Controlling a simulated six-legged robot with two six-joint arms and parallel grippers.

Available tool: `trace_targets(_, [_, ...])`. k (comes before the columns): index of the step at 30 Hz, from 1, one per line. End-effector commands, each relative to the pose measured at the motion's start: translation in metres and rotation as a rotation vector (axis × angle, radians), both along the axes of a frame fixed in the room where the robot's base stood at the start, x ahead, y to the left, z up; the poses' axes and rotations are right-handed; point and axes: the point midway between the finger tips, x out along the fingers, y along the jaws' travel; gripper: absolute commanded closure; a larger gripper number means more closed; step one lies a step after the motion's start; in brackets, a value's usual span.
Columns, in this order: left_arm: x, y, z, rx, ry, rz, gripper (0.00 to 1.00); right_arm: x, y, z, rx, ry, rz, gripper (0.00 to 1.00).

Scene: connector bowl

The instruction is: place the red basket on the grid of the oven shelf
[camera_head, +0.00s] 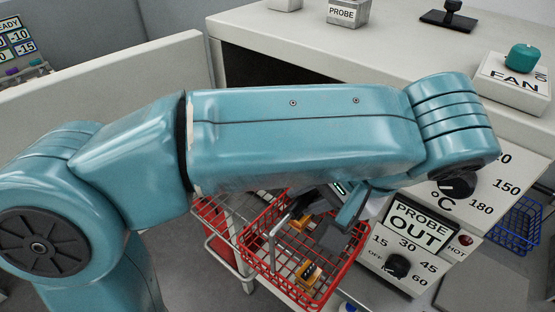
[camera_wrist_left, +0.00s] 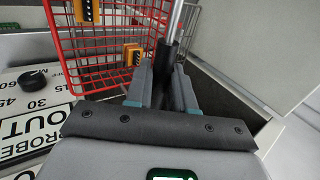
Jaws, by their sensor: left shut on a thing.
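The red basket (camera_head: 337,277) is a red wire basket in the lower middle of the head view, with orange-and-black blocks (camera_head: 308,272) inside. It also fills the upper left of the left wrist view (camera_wrist_left: 72,50). My left gripper (camera_head: 333,238) is at the basket, shut on its dark bar handle (camera_wrist_left: 171,48); its two fingers (camera_wrist_left: 165,88) close around the bar in the left wrist view. My left arm covers much of the head view's middle. I cannot make out the oven shelf or its grid in either view. My right gripper is not in view.
A control panel with dials and a PROBE OUT sign (camera_head: 418,226) stands right of the basket. A blue wire basket (camera_head: 517,226) is farther right. A FAN box (camera_head: 513,82) and PROBE block (camera_head: 346,12) sit on the counter (camera_head: 290,30).

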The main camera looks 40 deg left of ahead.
Motion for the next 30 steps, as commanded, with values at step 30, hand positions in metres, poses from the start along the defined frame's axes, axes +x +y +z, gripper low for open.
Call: trace_targets(30, [0.095,0.12,-0.009,0.002,0.0,-0.001,1.0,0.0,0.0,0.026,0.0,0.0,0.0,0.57])
